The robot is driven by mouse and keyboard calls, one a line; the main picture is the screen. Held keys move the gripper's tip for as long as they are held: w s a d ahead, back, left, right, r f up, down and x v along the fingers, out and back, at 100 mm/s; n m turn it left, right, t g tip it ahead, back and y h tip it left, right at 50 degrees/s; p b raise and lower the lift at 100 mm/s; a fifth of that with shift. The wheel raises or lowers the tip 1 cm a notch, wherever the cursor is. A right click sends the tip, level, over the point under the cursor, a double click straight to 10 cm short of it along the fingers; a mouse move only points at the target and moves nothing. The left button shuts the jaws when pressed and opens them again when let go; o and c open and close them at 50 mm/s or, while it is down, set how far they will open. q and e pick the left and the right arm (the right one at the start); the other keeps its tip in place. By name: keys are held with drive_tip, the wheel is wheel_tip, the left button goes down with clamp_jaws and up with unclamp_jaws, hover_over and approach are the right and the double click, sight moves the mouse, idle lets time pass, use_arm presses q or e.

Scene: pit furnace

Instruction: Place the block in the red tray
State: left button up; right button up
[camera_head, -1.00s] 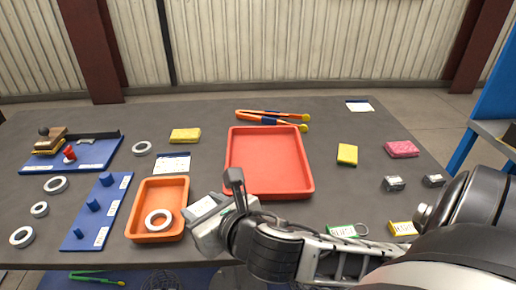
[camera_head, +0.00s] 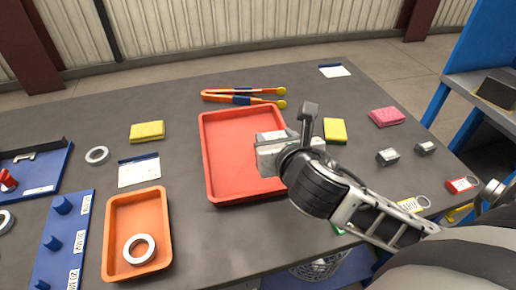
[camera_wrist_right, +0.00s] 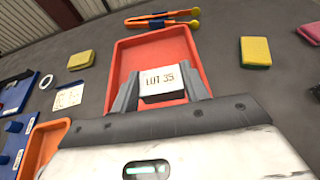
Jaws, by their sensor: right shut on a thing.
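The red tray (camera_head: 222,160) lies in the middle of the table and is empty apart from what my gripper covers. My right gripper (camera_head: 272,140) is over the tray's right side. In the right wrist view my right gripper (camera_wrist_right: 163,90) is shut on a pale block (camera_wrist_right: 163,80) marked "LOT 39", held between both fingers with the tray (camera_wrist_right: 140,52) behind it. In the head view only the top of the block (camera_head: 272,135) shows. I cannot tell its exact height above the tray floor. My left gripper is not in view.
An orange tray (camera_head: 115,215) holding a white ring (camera_head: 139,249) stands left of the red tray. Orange tongs (camera_head: 240,97) lie behind it. Yellow sponges (camera_head: 147,131), a pink sponge (camera_head: 387,117) and small grey blocks (camera_head: 388,156) lie around. Table between the trays is clear.

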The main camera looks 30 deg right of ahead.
drive_tip(key=w+d+f, duration=0.1)
drive_tip(key=w+f, duration=0.1)
drive_tip(key=w, duration=0.1)
drive_tip(key=w+f, duration=0.3)
drive_tip(key=w+d+f+b, duration=0.1)
drive_tip(key=w+f, duration=0.1)
drive_tip(key=w, duration=0.2)
drive_tip(key=shift+d+f, duration=0.3)
drive_tip(key=shift+f, duration=0.1)
drive_tip(key=shift+w+f, duration=0.15)
drive_tip(key=shift+f, duration=0.05)
drive_tip(key=shift+w+f+b, duration=0.15)
drive_tip(key=shift+f+b, duration=0.2)
drive_tip(key=shift+f, duration=1.35)
drive_tip(key=shift+f, duration=0.15)
drive_tip(key=o, duration=1.2)
